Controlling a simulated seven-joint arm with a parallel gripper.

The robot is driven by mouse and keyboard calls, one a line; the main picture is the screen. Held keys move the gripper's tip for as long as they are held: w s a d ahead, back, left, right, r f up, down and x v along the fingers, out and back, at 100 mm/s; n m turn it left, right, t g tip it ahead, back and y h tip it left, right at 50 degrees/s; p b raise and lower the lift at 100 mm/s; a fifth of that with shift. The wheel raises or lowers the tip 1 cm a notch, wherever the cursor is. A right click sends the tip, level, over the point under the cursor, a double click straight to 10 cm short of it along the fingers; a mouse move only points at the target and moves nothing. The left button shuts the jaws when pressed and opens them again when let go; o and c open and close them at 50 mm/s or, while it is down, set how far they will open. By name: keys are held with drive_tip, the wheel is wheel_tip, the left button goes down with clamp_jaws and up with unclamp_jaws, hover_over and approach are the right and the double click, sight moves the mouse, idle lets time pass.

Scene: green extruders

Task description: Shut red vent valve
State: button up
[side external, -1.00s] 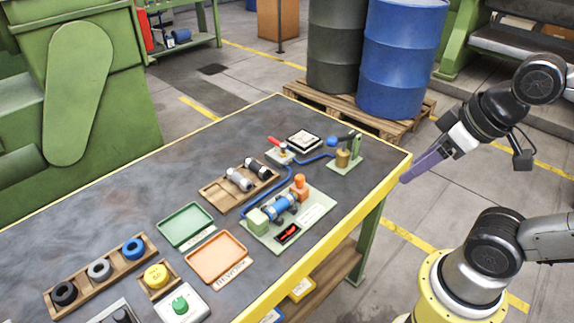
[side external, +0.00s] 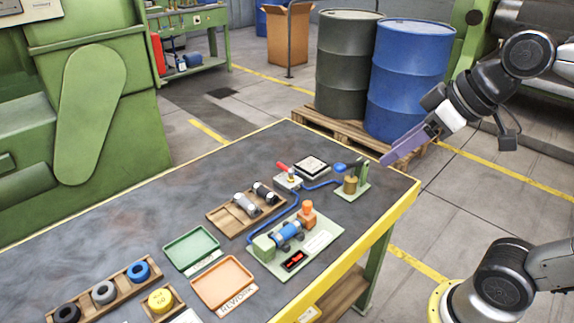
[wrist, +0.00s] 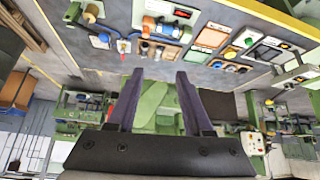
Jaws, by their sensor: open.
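The red vent valve (side external: 282,166) is a small red lever on a pale block, towards the far right of the bench. Its lever points up-left in the side view, away from the blue hose. In the wrist view the valve's red part (wrist: 130,36) is small, near the top left of centre. My gripper (side external: 384,162) has purple fingers and hangs near the bench's right end, to the right of the valve and apart from it. In the wrist view my gripper (wrist: 158,74) is open, with nothing between its fingers.
A green plate with a brass fitting (side external: 351,184) stands between my gripper and the valve. A gauge (side external: 311,167) sits behind the valve. A blue cylinder assembly (side external: 287,235) lies in front. Blue and dark drums (side external: 408,75) stand on a pallet behind the bench.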

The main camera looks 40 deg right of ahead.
drive_tip(key=w+r, duration=0.3)
drive_tip(key=w, duration=0.8)
drive_tip(key=m+g+y, duration=0.1)
drive_tip(key=m+g, duration=0.1)
drive_tip(key=g, duration=0.1)
hover_over(284, 168)
drive_tip(key=s+d, duration=0.4)
drive_tip(key=s, duration=0.1)
wheel_tip(284, 168, down, 19)
drive_tip(key=shift+t, duration=0.3)
drive_tip(key=x, duration=1.3)
drive_tip(key=shift+a, duration=0.35)
drive_tip(key=shift+s+r, duration=0.1)
clamp_jaws()
